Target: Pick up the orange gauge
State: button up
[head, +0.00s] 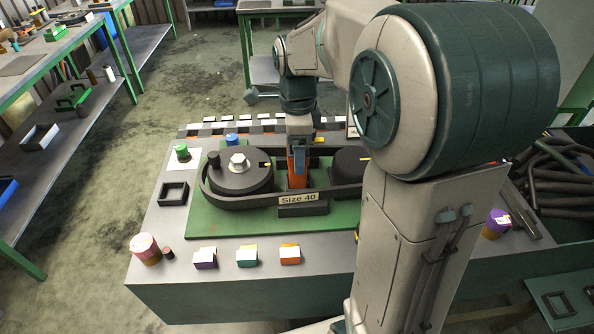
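An orange upright piece (297,178), which looks like the orange gauge, stands in the middle of the dark belt-shaped assembly (238,205), behind the "Size 40" label. My gripper (299,152) points down right at the top of this piece, and its fingers overlap it in the picture. I cannot tell whether the fingers are closed on it or only around it. A smaller orange block with a pale top (290,255) sits at the table's front edge, apart from my gripper.
The assembly rests on a green plate (230,226). A purple block (205,259) and a teal block (247,257) stand along the front edge. A pink-topped cylinder (146,249) and an open black square frame (173,194) are at left. My arm hides the right part.

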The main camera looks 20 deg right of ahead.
jog(key=shift+f, duration=1.35)
jog(key=c, duration=1.6)
jog(key=shift+c, duration=0.2)
jog(key=shift+r, duration=0.15)
